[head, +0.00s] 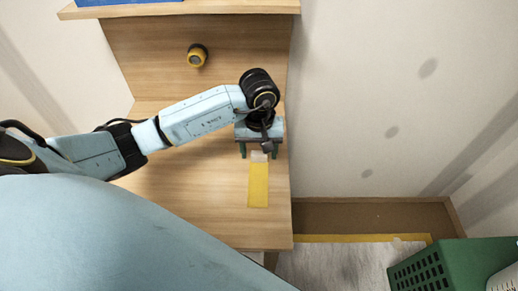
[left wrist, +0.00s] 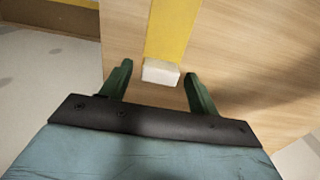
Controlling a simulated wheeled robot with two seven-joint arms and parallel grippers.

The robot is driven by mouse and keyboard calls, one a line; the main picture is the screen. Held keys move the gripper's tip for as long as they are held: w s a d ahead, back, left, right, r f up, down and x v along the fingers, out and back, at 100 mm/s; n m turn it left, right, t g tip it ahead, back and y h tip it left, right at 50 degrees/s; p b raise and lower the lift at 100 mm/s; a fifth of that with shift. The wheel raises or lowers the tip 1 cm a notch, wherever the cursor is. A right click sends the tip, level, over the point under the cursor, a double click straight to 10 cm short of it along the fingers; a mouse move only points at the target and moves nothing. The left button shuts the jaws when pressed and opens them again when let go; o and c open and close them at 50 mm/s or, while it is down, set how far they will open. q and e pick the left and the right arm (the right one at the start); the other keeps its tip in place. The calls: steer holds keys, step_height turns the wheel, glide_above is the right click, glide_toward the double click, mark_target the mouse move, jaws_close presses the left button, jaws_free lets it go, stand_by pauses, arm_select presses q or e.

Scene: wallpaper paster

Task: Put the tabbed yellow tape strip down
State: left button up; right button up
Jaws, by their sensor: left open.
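The yellow tape strip (head: 258,186) lies on the wooden table (head: 190,205) near its right edge in the head view. Its pale tab (head: 258,156) is at the far end, close to my left gripper (head: 258,153). In the left wrist view the strip (left wrist: 168,32) runs away from me, and the white tab (left wrist: 161,72) sits between the green fingertips of my left gripper (left wrist: 158,78). The fingers are apart, with a gap on each side of the tab. My right gripper is not in view.
A shelf (head: 200,8) with a blue item is above. A green perforated crate (head: 440,270) stands at lower right, beside a pale sheet (head: 345,266) on the floor.

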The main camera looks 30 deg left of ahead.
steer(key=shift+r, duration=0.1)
arm_select(q)
steer(key=shift+r, duration=0.35)
step_height(320, 180, up, 12)
steer(key=p, duration=0.1)
steer(key=shift+f+p, duration=0.25)
steer(key=shift+p, duration=0.15)
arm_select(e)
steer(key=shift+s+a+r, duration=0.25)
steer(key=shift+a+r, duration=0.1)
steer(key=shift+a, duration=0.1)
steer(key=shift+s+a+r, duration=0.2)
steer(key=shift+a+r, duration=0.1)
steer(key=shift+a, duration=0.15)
